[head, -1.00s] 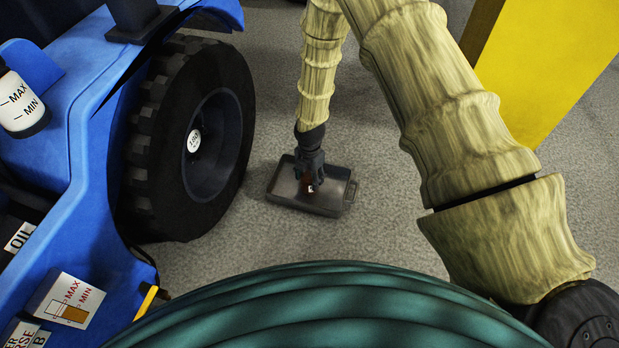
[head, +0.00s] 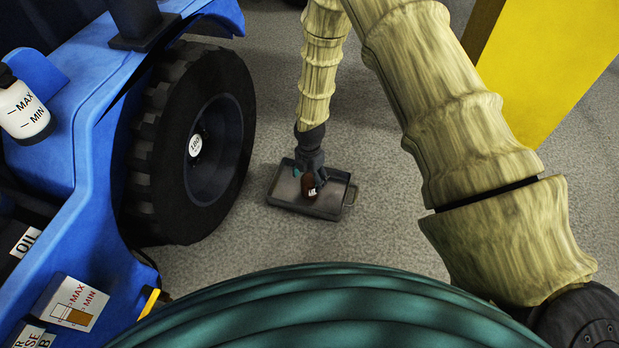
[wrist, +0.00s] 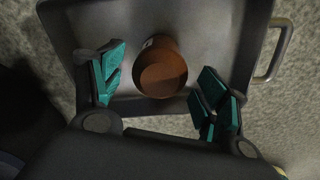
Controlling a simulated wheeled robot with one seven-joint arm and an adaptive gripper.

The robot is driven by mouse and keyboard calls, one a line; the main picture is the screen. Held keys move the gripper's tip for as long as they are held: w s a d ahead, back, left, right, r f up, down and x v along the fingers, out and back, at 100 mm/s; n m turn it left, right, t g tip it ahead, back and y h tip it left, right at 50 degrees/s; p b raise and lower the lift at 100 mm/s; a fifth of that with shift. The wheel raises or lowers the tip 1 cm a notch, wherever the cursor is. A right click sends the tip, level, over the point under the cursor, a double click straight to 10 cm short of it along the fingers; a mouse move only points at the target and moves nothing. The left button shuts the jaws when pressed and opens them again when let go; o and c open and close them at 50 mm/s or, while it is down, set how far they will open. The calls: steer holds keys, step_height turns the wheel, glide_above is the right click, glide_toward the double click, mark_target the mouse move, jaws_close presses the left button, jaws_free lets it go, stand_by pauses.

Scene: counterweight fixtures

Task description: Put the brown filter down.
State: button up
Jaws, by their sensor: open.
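The brown filter (head: 309,187) is a small brown cylinder with a light label, inside a grey metal tray (head: 336,211) on the floor. In the wrist view the filter (wrist: 162,74) shows its round brown end towards the camera and seems to rest on the tray bottom. My gripper (head: 312,180) is just above the tray. In the wrist view my gripper (wrist: 160,90) is open, its teal finger pads on either side of the filter with a gap on each side. The tray's handle (wrist: 284,50) is on the right.
A blue tractor (head: 82,150) with a large black wheel (head: 185,145) stands left of the tray. A yellow block (head: 550,70) stands at the upper right. Grey carpet-like floor (head: 390,235) is clear around the tray.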

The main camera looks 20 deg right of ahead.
step_height(320, 180, up, 10)
steer(key=p, duration=0.5)
steer(key=s+f+m+y, duration=0.1)
steer(key=s+f+m, duration=0.4)
steer(key=s, duration=0.5)
steer(key=s+f+m, duration=0.2)
steer(key=s+m, duration=0.6)
steer(key=s, duration=0.1)
steer(key=s+d+r+m+h, duration=0.1)
steer(key=s+d+m, duration=0.2)
steer(key=s+m, duration=0.9)
steer(key=s, duration=0.5)
steer(key=shift+s+d, duration=0.15)
steer(key=shift+r, duration=0.1)
step_height(320, 180, up, 42)
steer(key=p, duration=4.2)
steer(key=shift+r+p, duration=0.2)
steer(key=shift+p, duration=0.1)
